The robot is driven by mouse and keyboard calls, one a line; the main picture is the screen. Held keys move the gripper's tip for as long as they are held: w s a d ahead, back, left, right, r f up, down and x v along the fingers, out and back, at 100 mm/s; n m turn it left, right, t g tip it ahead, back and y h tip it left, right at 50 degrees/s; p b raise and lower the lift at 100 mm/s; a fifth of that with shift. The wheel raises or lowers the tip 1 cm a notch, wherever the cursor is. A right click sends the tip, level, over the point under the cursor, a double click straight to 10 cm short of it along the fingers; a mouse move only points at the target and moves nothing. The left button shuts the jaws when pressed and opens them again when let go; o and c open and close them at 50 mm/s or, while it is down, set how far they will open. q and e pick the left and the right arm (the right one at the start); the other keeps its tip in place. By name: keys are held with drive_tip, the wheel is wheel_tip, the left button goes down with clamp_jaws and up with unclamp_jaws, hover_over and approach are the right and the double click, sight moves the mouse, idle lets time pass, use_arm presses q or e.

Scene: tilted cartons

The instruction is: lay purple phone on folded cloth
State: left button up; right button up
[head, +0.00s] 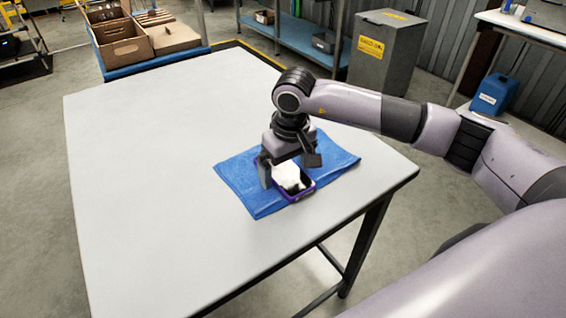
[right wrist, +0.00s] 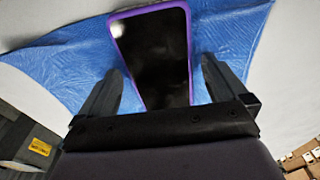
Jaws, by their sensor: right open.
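The purple phone (head: 306,188) lies on the folded blue cloth (head: 240,183) on the table. Its dark screen faces up, and a bright white glare covers part of it in the head view. In the right wrist view the phone (right wrist: 152,48) has a purple rim, with the cloth (right wrist: 75,57) on both sides of it. My right gripper (head: 289,172) is just above the phone, fingers open, one on each side and visibly apart from it in the right wrist view. The phone's near end is hidden behind the gripper body there. My left gripper is not in view.
The white table (head: 150,170) is otherwise bare, with wide free room left of the cloth. Cardboard cartons (head: 125,42) stand on a blue-edged surface beyond the far left edge. A grey bin (head: 384,55) and a blue container (head: 493,95) stand beyond the table at the right.

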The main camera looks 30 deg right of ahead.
sight(289, 177)
wheel_tip(289, 177, up, 12)
drive_tip(key=s, duration=0.1)
drive_tip(key=shift+s, duration=0.1)
idle(0.5)
